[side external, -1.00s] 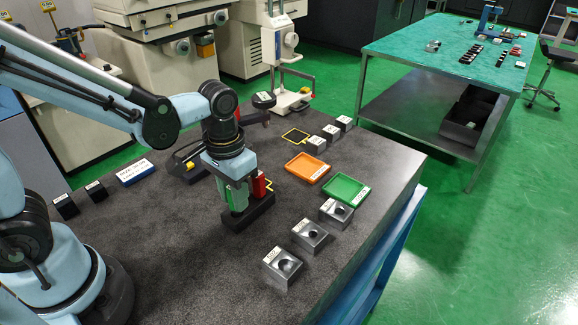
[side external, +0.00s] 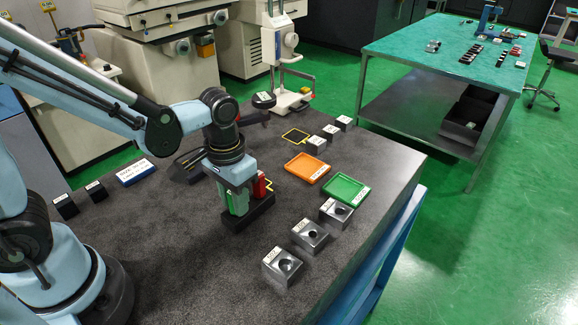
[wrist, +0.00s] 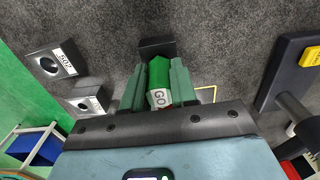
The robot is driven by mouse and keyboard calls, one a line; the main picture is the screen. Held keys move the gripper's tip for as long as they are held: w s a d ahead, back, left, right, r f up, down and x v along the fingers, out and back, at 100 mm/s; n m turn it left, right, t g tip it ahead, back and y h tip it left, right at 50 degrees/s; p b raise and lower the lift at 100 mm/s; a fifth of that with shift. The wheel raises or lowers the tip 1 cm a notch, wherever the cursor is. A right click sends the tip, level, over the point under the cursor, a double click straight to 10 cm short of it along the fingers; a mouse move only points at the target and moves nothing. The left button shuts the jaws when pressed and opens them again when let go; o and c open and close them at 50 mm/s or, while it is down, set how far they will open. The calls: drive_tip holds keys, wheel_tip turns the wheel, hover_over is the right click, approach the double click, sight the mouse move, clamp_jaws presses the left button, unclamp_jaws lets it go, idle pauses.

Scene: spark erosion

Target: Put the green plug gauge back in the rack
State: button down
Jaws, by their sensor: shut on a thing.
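My gripper (side external: 236,203) is shut on the green plug gauge, which shows in the wrist view (wrist: 158,72) between the two grey-green fingers with a "GO" label on it. In the side view the fingers mostly hide the gauge. The gripper points down over the black rack (side external: 262,209), at its left part; the rack's end also shows in the wrist view (wrist: 157,46). A red gauge (side external: 261,184) stands upright at the rack, just right of my fingers. I cannot tell how deep the green gauge's lower end sits in the rack.
An orange tray (side external: 307,168) and a green tray (side external: 343,190) lie to the right. Several metal blocks with holes (side external: 310,235) stand along the right edge. A dark stand (wrist: 290,75) is close by in the wrist view. The bench front is clear.

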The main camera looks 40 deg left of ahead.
drive_tip(key=c, duration=0.8)
unclamp_jaws()
wheel_tip(320, 180, up, 12)
drive_tip(key=shift+a, duration=0.15)
idle(0.5)
drive_tip(key=shift+s+a+f+t, duration=0.15)
drive_tip(key=shift+a+f+t, duration=0.2)
drive_tip(key=shift+a+t, duration=0.7)
drive_tip(key=shift+s+a+f+t, duration=0.1)
drive_tip(key=shift+a+f+t, duration=0.2)
drive_tip(key=shift+a+t, duration=0.75)
drive_tip(key=shift+s+a+f+t, duration=0.15)
drive_tip(key=shift+a+f+t, duration=0.3)
drive_tip(key=shift+t, duration=1.05)
